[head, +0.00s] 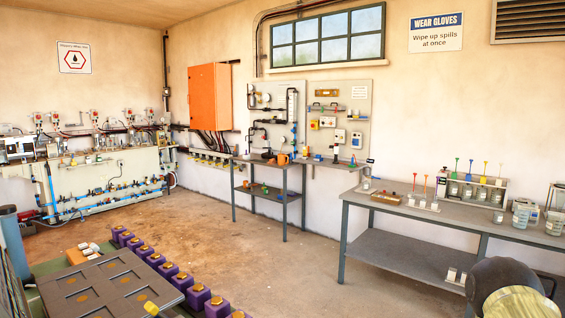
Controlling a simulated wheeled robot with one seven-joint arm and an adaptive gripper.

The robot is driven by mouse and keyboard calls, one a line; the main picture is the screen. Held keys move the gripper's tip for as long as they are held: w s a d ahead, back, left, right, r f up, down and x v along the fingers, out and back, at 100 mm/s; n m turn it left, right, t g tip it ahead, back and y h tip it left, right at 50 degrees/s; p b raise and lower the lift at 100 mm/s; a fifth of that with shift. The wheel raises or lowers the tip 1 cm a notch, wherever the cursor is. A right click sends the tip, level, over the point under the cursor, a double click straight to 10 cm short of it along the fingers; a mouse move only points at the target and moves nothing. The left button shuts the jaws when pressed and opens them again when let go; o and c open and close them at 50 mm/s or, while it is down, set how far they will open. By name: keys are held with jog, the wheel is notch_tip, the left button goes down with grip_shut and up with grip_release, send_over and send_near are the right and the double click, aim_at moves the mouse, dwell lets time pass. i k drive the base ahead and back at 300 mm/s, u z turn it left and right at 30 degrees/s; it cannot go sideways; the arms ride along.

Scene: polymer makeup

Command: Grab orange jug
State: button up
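A small orange jug (283,159) stands on the top of a narrow grey metal stand against the far wall, near the middle of the picture. It looks upright, but it is small and its handle and spout are hard to make out. Dark small items lie close to its left. My gripper is not in view, and nothing is seen touching the jug.
The narrow stand (272,194) has a lower shelf with small items. A long grey bench (425,212) with bottles and beakers runs along the right. A dark panel (103,284) and purple blocks (198,297) fill the lower left. The brown floor between is open.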

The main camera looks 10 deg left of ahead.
aim_at(281, 157)
jog(key=z, duration=0.2)
jog(key=i, duration=3.8)
jog(key=u, duration=1.65)
jog(key=i, duration=4.35)
jog(key=z, duration=0.1)
